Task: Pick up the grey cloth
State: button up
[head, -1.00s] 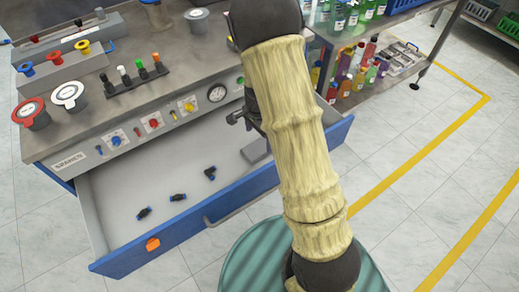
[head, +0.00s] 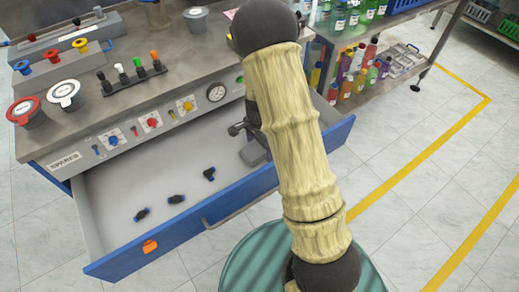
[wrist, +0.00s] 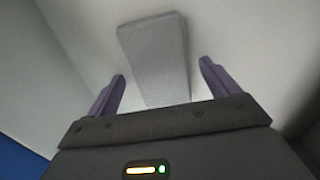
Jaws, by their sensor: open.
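The grey cloth (wrist: 155,60) lies flat as a folded strip on the drawer floor. In the wrist view it sits ahead of and between my gripper's fingers (wrist: 160,90), which stand apart with nothing held. In the head view a small part of the grey cloth (head: 254,152) shows at the right end of the open drawer, mostly hidden by my gripper (head: 240,130) and arm. I cannot tell exactly how high the fingers are above the cloth.
The open drawer (head: 105,195) has blue outer walls and holds several small dark fittings (head: 176,199) left of my gripper. Its right and front walls stand close to my arm. The workbench (head: 130,110) with knobs and a gauge overhangs the back. A bottle shelf (head: 365,95) stands at right.

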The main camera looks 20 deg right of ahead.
aim_at(260, 148)
jog(key=c, duration=1.1)
jog(key=shift+o, duration=0.2)
jog(key=shift+r, duration=0.1)
notch_tip(260, 148, up, 10)
jog(key=p, duration=0.3)
